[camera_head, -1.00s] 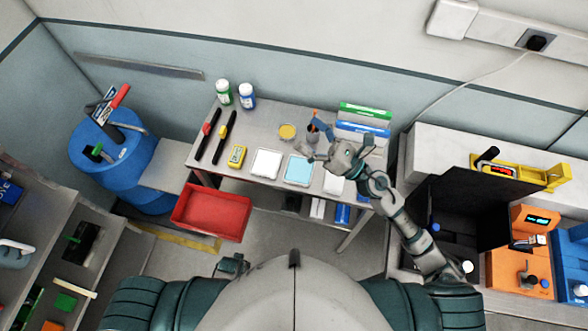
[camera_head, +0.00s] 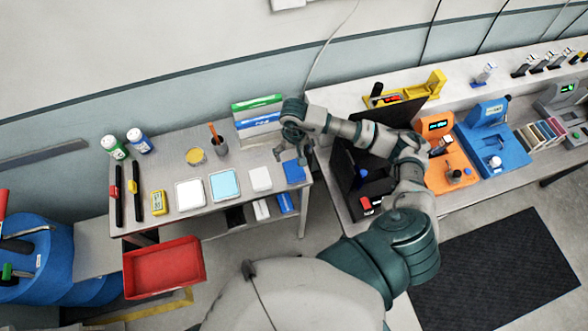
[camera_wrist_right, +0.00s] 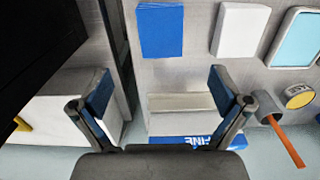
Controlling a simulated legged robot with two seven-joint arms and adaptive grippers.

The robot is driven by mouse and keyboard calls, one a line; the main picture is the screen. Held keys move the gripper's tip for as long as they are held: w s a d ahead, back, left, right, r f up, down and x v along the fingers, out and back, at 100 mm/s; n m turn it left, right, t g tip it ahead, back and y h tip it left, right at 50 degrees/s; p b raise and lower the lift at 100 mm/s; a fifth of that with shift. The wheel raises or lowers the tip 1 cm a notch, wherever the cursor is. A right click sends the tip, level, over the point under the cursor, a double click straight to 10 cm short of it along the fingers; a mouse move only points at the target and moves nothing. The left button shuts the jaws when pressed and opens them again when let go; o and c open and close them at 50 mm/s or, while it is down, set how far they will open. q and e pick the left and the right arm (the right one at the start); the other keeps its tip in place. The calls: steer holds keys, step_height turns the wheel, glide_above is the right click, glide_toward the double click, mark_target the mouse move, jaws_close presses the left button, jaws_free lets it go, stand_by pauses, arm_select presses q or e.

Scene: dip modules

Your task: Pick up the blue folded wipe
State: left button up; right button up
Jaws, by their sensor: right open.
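The blue folded wipe (camera_head: 295,172) lies flat at the right end of the grey table, just right of a white folded wipe (camera_head: 260,179). In the right wrist view the blue wipe (camera_wrist_right: 160,28) is at the top middle, with the white one (camera_wrist_right: 240,30) to its right. My right gripper (camera_head: 291,153) is close to the blue wipe, on its far side in the head view. Its two fingers (camera_wrist_right: 160,88) are spread wide with nothing between them, and the wipe lies beyond the fingertips. My left gripper is not in view.
Green and blue boxes (camera_head: 258,117) stand at the table's back, near my right arm. A dark panel (camera_head: 362,175) stands on the bench right of the table. Trays with white (camera_head: 190,194) and light blue (camera_head: 225,185) contents lie further left. A red bin (camera_head: 163,268) is in front.

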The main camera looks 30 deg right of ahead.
glide_above(294, 168)
step_height(294, 168, down, 5)
steer(key=shift+a, duration=0.15)
steer(key=f+b, duration=0.3)
steer(key=f, duration=0.3)
steer(key=shift+d, duration=0.2)
steer(key=shift+w+a+r, duration=0.1)
steer(key=c, duration=1)
